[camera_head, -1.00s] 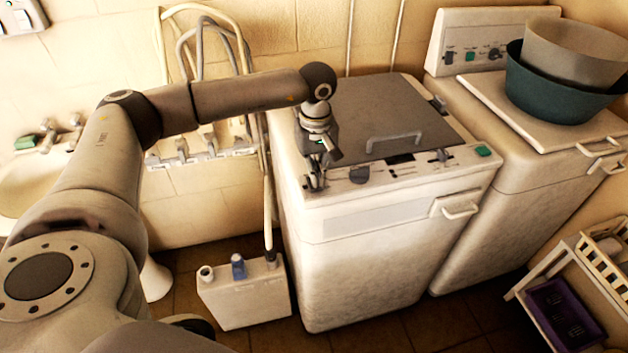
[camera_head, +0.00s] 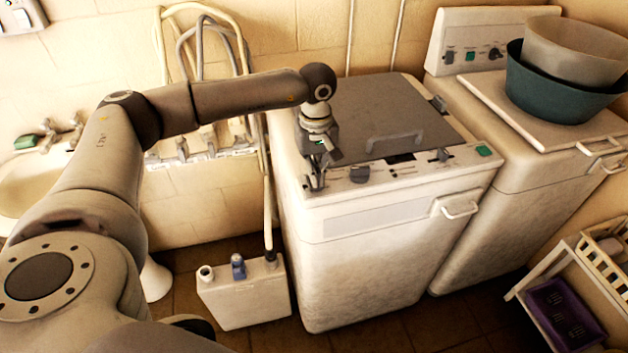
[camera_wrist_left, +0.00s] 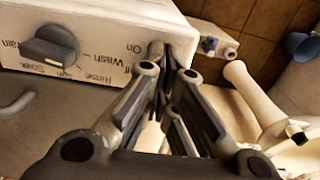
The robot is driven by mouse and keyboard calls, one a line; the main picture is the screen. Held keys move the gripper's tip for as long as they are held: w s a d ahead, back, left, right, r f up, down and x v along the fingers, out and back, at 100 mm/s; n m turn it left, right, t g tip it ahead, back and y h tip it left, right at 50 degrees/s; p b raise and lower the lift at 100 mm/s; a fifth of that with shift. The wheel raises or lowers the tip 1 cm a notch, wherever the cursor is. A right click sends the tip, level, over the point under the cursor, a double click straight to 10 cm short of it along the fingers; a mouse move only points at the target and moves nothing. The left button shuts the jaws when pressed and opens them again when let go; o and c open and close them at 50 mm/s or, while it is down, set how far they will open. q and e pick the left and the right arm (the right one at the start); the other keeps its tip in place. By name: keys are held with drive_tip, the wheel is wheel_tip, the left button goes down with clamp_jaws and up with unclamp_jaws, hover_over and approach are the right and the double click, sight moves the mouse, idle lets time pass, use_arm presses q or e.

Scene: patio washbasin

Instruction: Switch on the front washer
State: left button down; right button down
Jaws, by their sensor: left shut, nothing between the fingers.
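The front washer (camera_head: 370,265) is a white machine with a grey lid (camera_head: 390,115) in the middle of the head view. Its top front panel carries a dark dial (camera_head: 359,174), a slider and a green button (camera_head: 483,151). My left gripper (camera_head: 317,184) points down at the panel's left end, left of the dial. It is shut and empty. In the left wrist view, its fingertips (camera_wrist_left: 165,62) are beside the "On" and "Off" lettering, close to or touching a pale switch (camera_wrist_left: 160,47) they partly hide. The switch's position and exact contact cannot be told. My right gripper is out of view.
A second white washer (camera_head: 520,185) stands to the right, with a green tub (camera_head: 555,92) and a beige one on it. A white canister (camera_head: 245,296) stands on the floor at left. A sink (camera_head: 35,185) and hoses line the wall. A white rack (camera_head: 530,285) is at right.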

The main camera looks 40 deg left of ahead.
use_arm(q)
drive_tip(key=shift+s+f+b, duration=0.1)
drive_tip(key=shift+f+b, duration=0.8)
drive_tip(key=shift+f, duration=0.2)
idle(0.4)
drive_tip(key=shift+r, duration=0.15)
drive_tip(key=shift+r+p, duration=0.5)
drive_tip(key=shift+r, duration=0.1)
drive_tip(key=shift+r+p, duration=1.45)
drive_tip(key=shift+r, duration=1.35)
drive_tip(key=shift+f, duration=0.1)
